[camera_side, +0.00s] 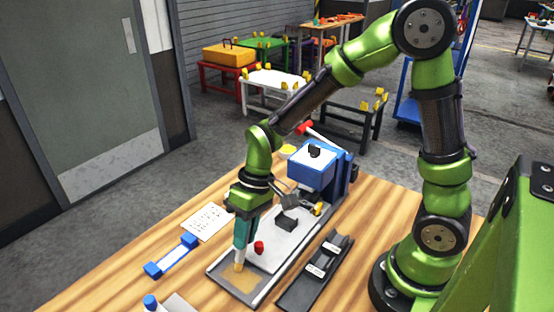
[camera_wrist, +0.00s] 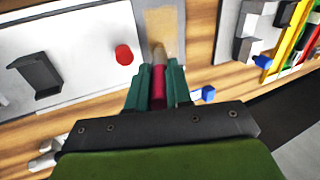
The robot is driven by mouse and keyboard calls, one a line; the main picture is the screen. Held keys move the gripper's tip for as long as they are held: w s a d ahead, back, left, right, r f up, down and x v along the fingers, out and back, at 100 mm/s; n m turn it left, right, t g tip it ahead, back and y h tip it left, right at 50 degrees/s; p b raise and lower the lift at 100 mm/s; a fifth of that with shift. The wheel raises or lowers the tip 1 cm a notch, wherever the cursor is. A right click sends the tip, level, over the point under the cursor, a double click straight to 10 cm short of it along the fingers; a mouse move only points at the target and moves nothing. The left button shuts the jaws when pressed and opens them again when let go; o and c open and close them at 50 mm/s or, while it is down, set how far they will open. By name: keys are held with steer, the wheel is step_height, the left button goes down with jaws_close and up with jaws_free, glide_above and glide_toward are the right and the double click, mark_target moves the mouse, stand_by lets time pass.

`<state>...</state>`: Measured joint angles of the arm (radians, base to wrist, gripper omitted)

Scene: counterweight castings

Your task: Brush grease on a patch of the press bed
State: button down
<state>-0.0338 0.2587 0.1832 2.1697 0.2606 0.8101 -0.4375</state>
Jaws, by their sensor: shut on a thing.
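My gripper (camera_side: 241,246) points down with its teal fingers shut on a brush. In the wrist view the fingers (camera_wrist: 156,88) hold the brush's dark red handle (camera_wrist: 158,92), and its pale tip (camera_wrist: 159,57) sticks out between them. The brush's tan tip (camera_side: 239,266) is at the near end of the grey press bed (camera_side: 266,262). A tan-brown patch (camera_side: 240,284) lies on that end and also shows in the wrist view (camera_wrist: 161,22). The tip is at the patch's edge; I cannot tell whether it touches. The blue press head (camera_side: 312,172) stands at the bed's far end.
A red knob (camera_side: 259,247) and a black block (camera_side: 287,221) sit on the bed near my gripper. A black tray (camera_side: 316,268) lies to the right. A white sheet (camera_side: 207,220) and a blue-ended bar (camera_side: 172,257) lie left. Bare wood lies between.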

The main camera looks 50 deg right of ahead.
mark_target(237, 263)
steer(key=a, duration=0.3)
steer(key=shift+a, duration=0.15)
steer(key=shift+s, duration=0.8)
steer(key=shift+w+d, duration=0.1)
steer(key=shift+d, duration=1.95)
steer(key=shift+s, duration=0.7)
steer(key=shift+a, duration=1.9)
steer(key=shift+a+r, duration=0.15)
step_height(237, 263, up, 8)
steer(key=shift+f, duration=0.2)
